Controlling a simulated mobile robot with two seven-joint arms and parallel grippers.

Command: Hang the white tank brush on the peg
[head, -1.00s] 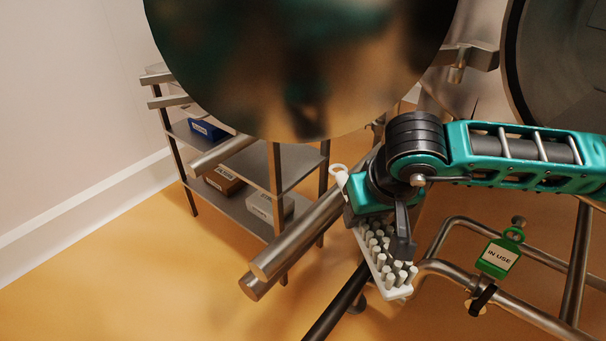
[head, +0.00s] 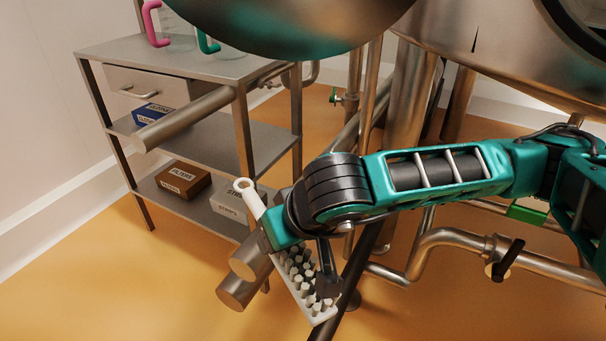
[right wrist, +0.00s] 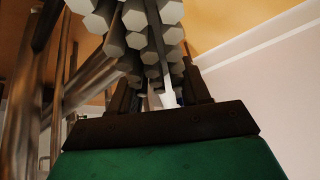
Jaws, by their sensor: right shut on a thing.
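The white tank brush (head: 318,312) hangs tilted in the head view, its ring-ended handle at upper left and its bristle block at lower right. My right gripper (head: 300,252) is shut on the brush, partly covering its middle. The brush's bristles and a pale narrow part also show in the right wrist view (right wrist: 132,40), between the dark jaws of my right gripper (right wrist: 160,92). The brush is held in the air, in front of steel pipes. I cannot make out a peg for certain. My left gripper is out of view.
A steel shelf unit (head: 245,70) at left holds labelled boxes, with a drawer and pink- and green-handled jugs up top. Thick round bars (head: 180,120) project near it. A large steel vessel (head: 290,25) hangs above. Bent floor pipes (head: 450,240) run at right.

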